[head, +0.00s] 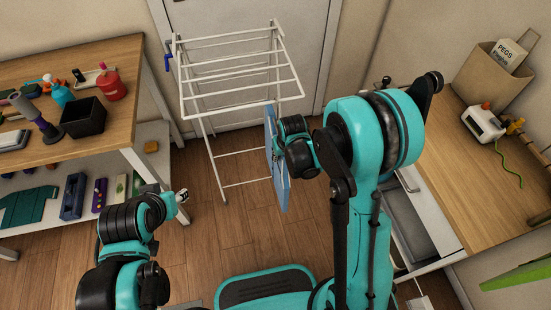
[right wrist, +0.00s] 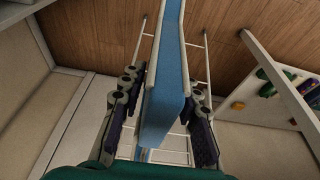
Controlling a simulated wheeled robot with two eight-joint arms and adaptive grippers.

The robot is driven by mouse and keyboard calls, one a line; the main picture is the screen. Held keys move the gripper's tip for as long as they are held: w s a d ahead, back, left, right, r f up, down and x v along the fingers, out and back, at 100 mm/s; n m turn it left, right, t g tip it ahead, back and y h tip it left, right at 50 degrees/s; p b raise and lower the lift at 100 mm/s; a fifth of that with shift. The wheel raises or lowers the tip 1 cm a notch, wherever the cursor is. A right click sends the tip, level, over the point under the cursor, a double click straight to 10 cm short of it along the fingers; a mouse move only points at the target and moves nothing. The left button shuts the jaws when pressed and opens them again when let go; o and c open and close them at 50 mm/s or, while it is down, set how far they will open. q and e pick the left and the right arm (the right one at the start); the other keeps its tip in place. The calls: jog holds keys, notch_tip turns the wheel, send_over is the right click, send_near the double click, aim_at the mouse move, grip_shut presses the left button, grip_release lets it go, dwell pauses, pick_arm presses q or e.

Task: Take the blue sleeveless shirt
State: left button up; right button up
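The blue sleeveless shirt (head: 279,172) hangs at the right end of the white drying rack (head: 238,95), seen nearly edge-on. My right gripper (head: 277,158) is right beside it, its fingers mostly hidden by my wrist in the head view. In the right wrist view the shirt (right wrist: 168,85) passes between the two dark fingers of my right gripper (right wrist: 165,100). The fingers are spread, one on each side of the cloth, and do not look closed on it. My left gripper (head: 182,195) is over the floor at lower left, away from the shirt; its fingers are too small to judge.
A wooden shelf unit (head: 60,150) with bottles, a black bin (head: 83,117) and other items stands at left. A wooden desk (head: 480,190) with a tan holder (head: 492,75) stands at right. A door is behind the rack. Floor (head: 225,225) in front of it is clear.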

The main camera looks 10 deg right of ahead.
grip_shut()
jog(key=shift+r, duration=0.15)
jog(key=shift+r+p, duration=0.8)
jog(key=shift+r, duration=0.3)
jog(key=shift+r+p, duration=0.85)
jog(key=shift+r, duration=0.2)
jog(key=shift+s, duration=0.15)
